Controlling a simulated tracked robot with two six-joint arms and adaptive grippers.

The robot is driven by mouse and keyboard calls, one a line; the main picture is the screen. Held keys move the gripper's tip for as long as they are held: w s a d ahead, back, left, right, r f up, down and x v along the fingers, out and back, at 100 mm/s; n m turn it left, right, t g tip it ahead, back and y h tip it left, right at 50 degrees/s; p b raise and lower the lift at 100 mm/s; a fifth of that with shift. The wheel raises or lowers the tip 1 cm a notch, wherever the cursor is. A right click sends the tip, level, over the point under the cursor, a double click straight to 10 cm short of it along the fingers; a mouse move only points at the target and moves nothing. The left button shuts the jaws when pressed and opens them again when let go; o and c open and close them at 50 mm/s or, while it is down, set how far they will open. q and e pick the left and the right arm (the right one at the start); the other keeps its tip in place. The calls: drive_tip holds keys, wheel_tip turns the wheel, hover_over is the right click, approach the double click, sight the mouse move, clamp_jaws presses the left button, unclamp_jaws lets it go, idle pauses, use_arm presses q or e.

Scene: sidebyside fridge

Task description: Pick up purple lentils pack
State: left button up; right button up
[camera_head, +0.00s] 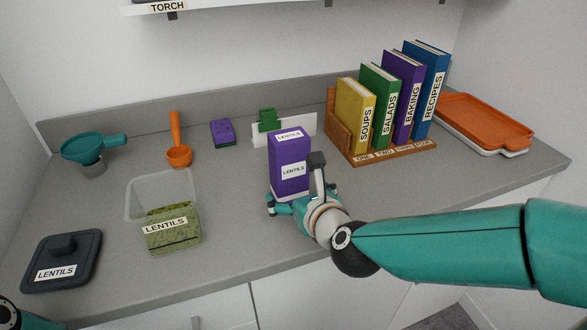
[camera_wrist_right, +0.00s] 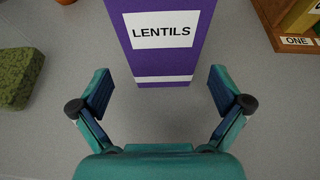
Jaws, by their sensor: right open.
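The purple lentils pack (camera_head: 289,158) stands upright on the grey counter, with white LENTILS labels on its front and top. In the right wrist view the pack (camera_wrist_right: 158,55) is straight ahead, its lower part near the space between the fingertips. My right gripper (camera_head: 296,199) is low in front of the pack, and part of the pack's base is hidden behind it. In the wrist view the right gripper (camera_wrist_right: 160,90) is open, with one finger on each side and clear gaps to the pack. My left gripper does not show clearly; only a dark part of me is at the lower left.
A clear container (camera_head: 160,189) with green lentils stands left of the pack; its dark lid (camera_head: 62,262) lies at front left. A teal funnel (camera_head: 90,147), orange scoop (camera_head: 178,154) and purple sponge (camera_head: 223,133) are behind. A book rack (camera_head: 390,151) and orange tray (camera_head: 485,120) are right.

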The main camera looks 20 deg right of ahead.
sight(294, 182)
drive_tip(key=x, duration=0.5)
drive_tip(key=shift+w+d+r+p, duration=0.1)
drive_tip(key=shift+d+p, duration=0.05)
drive_tip(key=shift+p, duration=0.2)
drive_tip(key=shift+c, duration=0.2)
drive_tip(key=c, duration=1.3)
drive_tip(key=shift+r, duration=0.1)
drive_tip(key=shift+r, duration=0.8)
wheel_tip(294, 182, up, 18)
drive_tip(key=p, duration=1)
drive_tip(key=shift+r, duration=0.2)
